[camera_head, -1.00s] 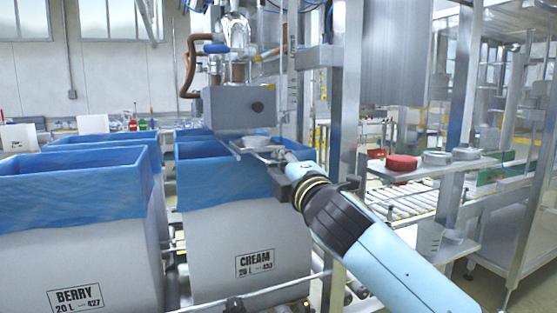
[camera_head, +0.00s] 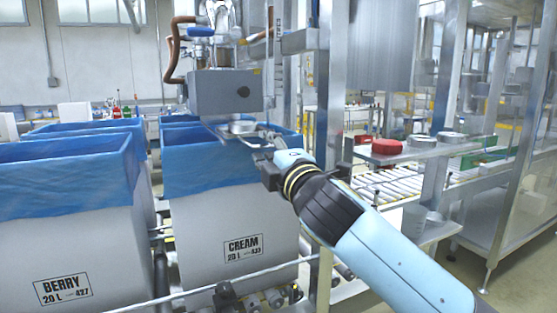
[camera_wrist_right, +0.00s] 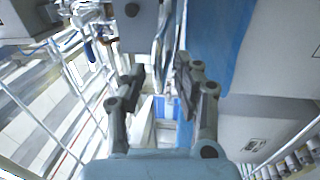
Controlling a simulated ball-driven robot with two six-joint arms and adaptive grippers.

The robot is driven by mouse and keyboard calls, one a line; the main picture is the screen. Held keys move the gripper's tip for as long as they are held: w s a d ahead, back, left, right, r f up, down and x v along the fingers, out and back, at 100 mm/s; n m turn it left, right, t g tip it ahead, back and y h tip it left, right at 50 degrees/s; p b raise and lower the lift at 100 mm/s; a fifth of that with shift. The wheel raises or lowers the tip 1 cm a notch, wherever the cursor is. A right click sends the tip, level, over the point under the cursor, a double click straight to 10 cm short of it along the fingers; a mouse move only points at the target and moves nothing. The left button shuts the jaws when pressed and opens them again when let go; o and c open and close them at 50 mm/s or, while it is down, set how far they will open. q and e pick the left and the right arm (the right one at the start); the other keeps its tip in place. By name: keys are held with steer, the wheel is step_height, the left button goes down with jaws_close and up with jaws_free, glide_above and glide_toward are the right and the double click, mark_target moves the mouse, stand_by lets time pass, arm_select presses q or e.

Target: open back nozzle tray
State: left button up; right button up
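A grey box-shaped filling head (camera_head: 225,92) hangs over the blue-lined CREAM bin (camera_head: 225,225). Just below it, a flat metal nozzle tray (camera_head: 232,137) with a shallow round dish (camera_head: 243,127) juts out over the bin's opening. My right gripper (camera_head: 262,148) is at the right end of this tray, close to the bin's right rim, and partly covers the tray's end. In the right wrist view my right gripper (camera_wrist_right: 160,72) has its fingers apart, with shiny thin metal (camera_wrist_right: 158,45) ahead between the fingertips. I cannot tell whether they touch it. My left gripper is not in view.
A blue-lined BERRY bin (camera_head: 65,235) stands at the left. A steel post (camera_head: 330,100) rises close to the right of my right gripper. A shelf (camera_head: 400,155) with a red round item (camera_head: 386,146) and a roller conveyor (camera_head: 385,184) are at the right.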

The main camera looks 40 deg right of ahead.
steer(key=v, duration=1)
steer(key=shift+s+a, duration=0.25)
steer(key=shift+s, duration=0.05)
steer(key=shift+f, duration=0.1)
step_height(320, 180, down, 23)
steer(key=w+d+m+g+b, duration=0.1)
steer(key=w+g+b, duration=0.1)
steer(key=g+b, duration=0.25)
steer(key=s+f+m+g+y+b, duration=0.15)
steer(key=s+f, duration=0.25)
steer(key=f, duration=0.9)
steer(key=s+f+m+g+b, duration=0.2)
steer(key=s+f+g, duration=0.15)
steer(key=f, duration=0.95)
steer(key=s+f+m+g+y+b, duration=0.15)
steer(key=s+f+m+g, duration=0.25)
steer(key=s+f, duration=1.1)
steer(key=s+a+f+m+g, duration=0.1)
steer(key=s+f, duration=0.4)
steer(key=s, duration=0.5)
steer(key=s+a+f+m+g, duration=0.1)
steer(key=s+f+m+g, duration=0.3)
steer(key=s, duration=0.6)
steer(key=shift+f+m+y+b, duration=0.3)
steer(key=shift+f+m, duration=0.3)
steer(key=shift+m, duration=0.25)
